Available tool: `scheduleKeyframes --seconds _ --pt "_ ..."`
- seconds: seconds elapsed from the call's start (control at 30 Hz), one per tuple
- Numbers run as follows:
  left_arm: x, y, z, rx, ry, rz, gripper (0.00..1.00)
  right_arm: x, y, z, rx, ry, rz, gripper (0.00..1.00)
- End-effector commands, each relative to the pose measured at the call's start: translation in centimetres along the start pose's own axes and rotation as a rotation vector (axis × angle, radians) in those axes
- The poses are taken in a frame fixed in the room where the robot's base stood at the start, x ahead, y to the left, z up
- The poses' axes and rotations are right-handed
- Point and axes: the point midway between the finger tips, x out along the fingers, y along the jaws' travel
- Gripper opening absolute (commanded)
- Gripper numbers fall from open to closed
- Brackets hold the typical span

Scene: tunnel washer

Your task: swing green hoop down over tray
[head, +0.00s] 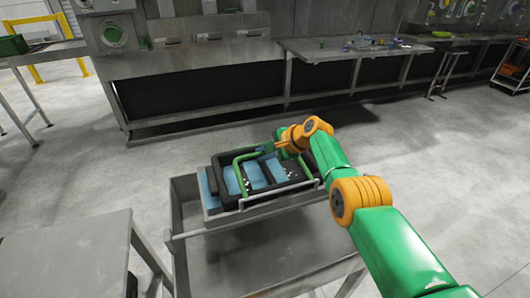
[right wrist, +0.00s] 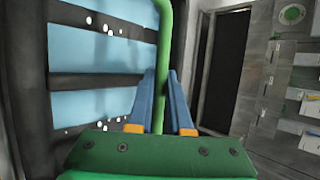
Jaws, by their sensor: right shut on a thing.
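The tray (head: 283,187) is a black frame with light-blue panels, sitting on a grey metal cart. The green hoop (head: 238,172) is a bent tube that shows over the tray's left part and runs along its far side. I cannot tell how high it stands above the tray. My right gripper (head: 272,147) is at the tray's far side, shut on the hoop. In the right wrist view the blue fingers (right wrist: 160,103) sit on both sides of the green tube (right wrist: 164,45), with the tray's panels to the left. My left gripper is not in view.
The grey cart (head: 240,252) has an open lower bin in front of the tray. A grey table (head: 65,255) stands at the front left. A long metal counter (head: 350,50) with small items runs along the back wall. The floor between is clear.

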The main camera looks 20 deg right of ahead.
Motion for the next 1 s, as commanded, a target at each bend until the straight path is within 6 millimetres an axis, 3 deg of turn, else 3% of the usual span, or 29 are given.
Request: scheduleKeyframes --seconds 0.43,0.47,0.53,0.57,1.0 --pt "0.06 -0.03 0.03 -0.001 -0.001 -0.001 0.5 0.02 0.0 -0.01 0.0 -0.001 -0.002 0.0" --pt "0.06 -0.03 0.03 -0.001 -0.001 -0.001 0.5 0.02 0.0 -0.01 0.0 -0.001 -0.002 0.25" --pt "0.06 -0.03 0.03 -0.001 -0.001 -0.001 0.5 0.02 -0.01 -0.01 0.0 -0.001 -0.002 0.44" --pt "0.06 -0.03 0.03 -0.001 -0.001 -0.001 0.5 0.02 0.0 -0.01 0.0 -0.001 -0.002 0.47" --pt "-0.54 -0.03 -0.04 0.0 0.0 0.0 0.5 -0.36 -0.29 0.15 0.0 -0.001 0.002 0.47"
